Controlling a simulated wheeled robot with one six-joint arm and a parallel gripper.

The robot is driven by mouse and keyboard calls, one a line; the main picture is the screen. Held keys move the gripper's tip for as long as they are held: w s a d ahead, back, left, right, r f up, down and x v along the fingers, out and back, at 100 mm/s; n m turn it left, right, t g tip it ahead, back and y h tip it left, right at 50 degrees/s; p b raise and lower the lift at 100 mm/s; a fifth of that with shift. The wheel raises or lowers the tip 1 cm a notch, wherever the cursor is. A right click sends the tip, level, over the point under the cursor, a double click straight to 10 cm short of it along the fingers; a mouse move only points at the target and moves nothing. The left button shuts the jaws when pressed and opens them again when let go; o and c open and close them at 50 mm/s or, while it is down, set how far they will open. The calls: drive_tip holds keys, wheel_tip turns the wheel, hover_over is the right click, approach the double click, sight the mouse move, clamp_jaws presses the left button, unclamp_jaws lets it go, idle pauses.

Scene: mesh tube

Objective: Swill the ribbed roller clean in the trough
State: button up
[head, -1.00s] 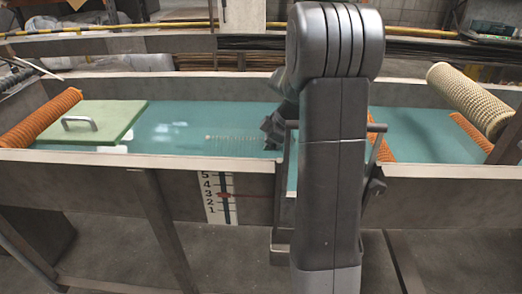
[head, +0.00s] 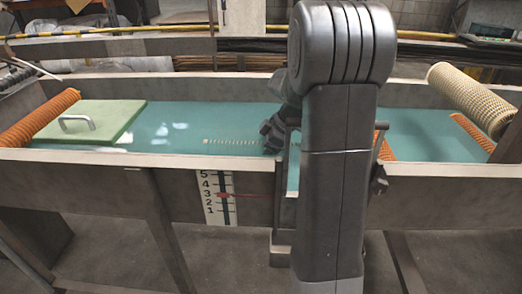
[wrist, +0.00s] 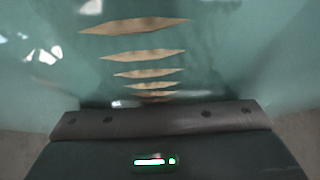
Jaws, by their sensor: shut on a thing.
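The ribbed roller (head: 232,141) lies in the trough water, with only a row of pale beige rib tops breaking the surface. In the wrist view the ribs (wrist: 145,54) show as several tan slivers one behind another; the rest is hidden under the cloudy teal water. My gripper (head: 271,136) is low over the trough at the roller's right end, shut on the roller. Its fingertips are hidden, and its dark body (wrist: 160,122) fills the bottom of the wrist view. The metal trough (head: 65,157) is long, and its water (head: 180,125) is teal.
A green board with a handle (head: 90,122) lies at the trough's left, beside an orange roller (head: 38,118). A bumpy beige roller (head: 472,98) rests across the right end, with orange strips below. A numbered gauge (head: 218,196) hangs on the front wall. Open water surrounds the ribbed roller.

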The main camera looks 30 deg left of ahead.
sight(261, 144)
drive_tip(key=shift+s+d, duration=0.1)
drive_tip(key=shift+s, duration=0.1)
drive_tip(key=shift+w+a, duration=0.25)
drive_tip(key=shift+w, duration=0.35)
drive_tip(key=shift+w+a, duration=0.25)
drive_tip(key=shift+w, duration=0.4)
drive_tip(key=shift+w+a, duration=0.25)
drive_tip(key=shift+w, duration=0.35)
drive_tip(key=shift+s, duration=0.1)
drive_tip(key=shift+s+d+r+b, duration=0.1)
drive_tip(key=shift+s+d+b, duration=0.3)
drive_tip(key=shift+s, duration=0.5)
drive_tip(key=shift+s+d+b, duration=0.25)
drive_tip(key=shift+s+d, duration=0.1)
drive_tip(key=shift+s, duration=0.5)
drive_tip(key=shift+r, duration=0.1)
wheel_tip(261, 144, up, 26)
drive_tip(key=p, duration=1.7)
